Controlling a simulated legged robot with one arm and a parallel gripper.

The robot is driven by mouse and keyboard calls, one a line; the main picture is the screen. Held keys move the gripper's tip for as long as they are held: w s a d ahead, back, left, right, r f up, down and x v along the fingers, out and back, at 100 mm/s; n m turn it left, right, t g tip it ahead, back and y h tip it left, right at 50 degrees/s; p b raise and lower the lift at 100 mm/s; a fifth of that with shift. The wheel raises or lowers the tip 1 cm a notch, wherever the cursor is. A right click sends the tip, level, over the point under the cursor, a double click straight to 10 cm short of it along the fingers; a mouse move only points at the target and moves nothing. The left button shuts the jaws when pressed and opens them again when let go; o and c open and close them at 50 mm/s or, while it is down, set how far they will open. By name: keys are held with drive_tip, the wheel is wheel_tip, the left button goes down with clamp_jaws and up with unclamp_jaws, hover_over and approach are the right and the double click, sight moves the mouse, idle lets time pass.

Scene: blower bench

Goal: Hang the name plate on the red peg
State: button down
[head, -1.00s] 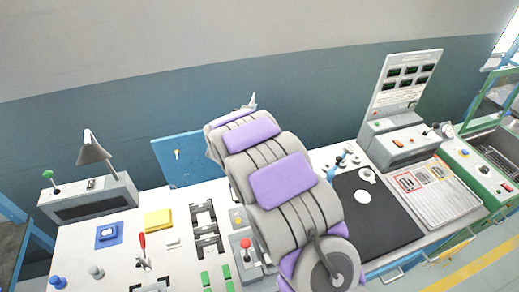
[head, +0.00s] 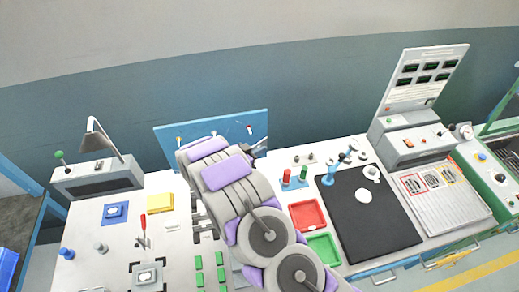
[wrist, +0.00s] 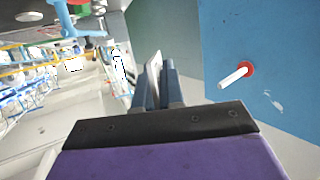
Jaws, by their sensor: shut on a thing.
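A blue board (head: 222,129) stands at the back of the bench. In the wrist view, the red peg (wrist: 236,76) shows as a pale rod with a red collar, sticking out of the blue board (wrist: 285,45). My gripper (wrist: 155,80) is shut on a thin pale plate, the name plate (wrist: 153,68), seen nearly edge-on between the two fingers. The plate is left of the peg in this view and apart from it. In the head view, my gripper (head: 256,150) is near the right part of the board; the plate cannot be made out there.
My arm covers the bench middle. A lamp (head: 100,135) stands at the left. Red (head: 308,216) and green (head: 324,249) trays and a black mat (head: 370,225) lie right of my arm. Coloured cylinders stand behind the trays. The wall space above the board is clear.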

drive_tip(key=w+a, duration=0.1)
drive_tip(key=w, duration=0.1)
drive_tip(key=w+a, duration=0.1)
drive_tip(key=w, duration=0.2)
drive_tip(key=w+a+f, duration=0.1)
drive_tip(key=w, duration=0.1)
drive_tip(key=shift+w+p, duration=0.25)
drive_tip(key=shift+p, duration=0.15)
drive_tip(key=shift+w+a, duration=0.3)
idle(0.4)
drive_tip(key=shift+d, duration=0.2)
drive_tip(key=c, duration=1.2)
unclamp_jaws()
drive_tip(key=shift+o, duration=0.2)
drive_tip(key=shift+r, duration=0.1)
